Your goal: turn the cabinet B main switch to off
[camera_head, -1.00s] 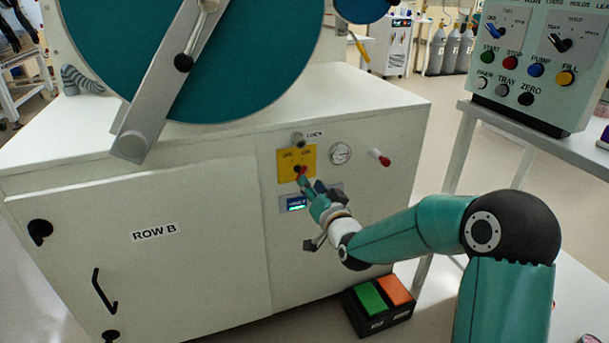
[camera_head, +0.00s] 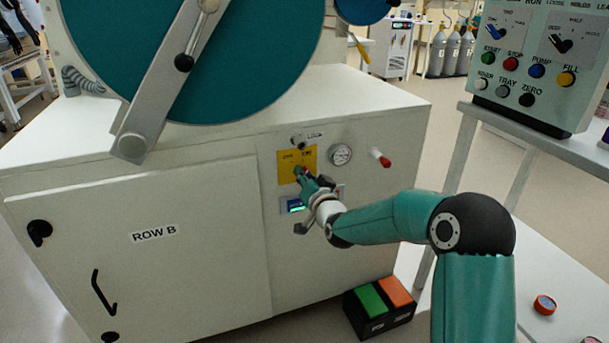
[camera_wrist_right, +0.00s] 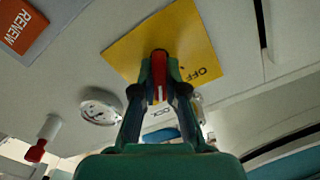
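The main switch is a red handle on a yellow plate (camera_head: 285,168) on the front of the white ROW B cabinet (camera_head: 200,270). In the right wrist view the red handle (camera_wrist_right: 159,70) stands out from the yellow plate (camera_wrist_right: 128,48), with the word OFF at its right in that picture. My right gripper (camera_head: 302,174) is at the plate in the head view and hides most of the handle. In the wrist view its fingertips (camera_wrist_right: 161,72) lie on both sides of the handle and appear closed on it. My left gripper is out of view.
A lock knob (camera_head: 298,141), a gauge (camera_head: 340,154) and a red-tipped lever (camera_head: 380,157) surround the plate; a small display (camera_head: 296,206) lies below. A green and orange pedal box (camera_head: 380,306) sits on the floor. A button panel (camera_head: 530,70) stands right.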

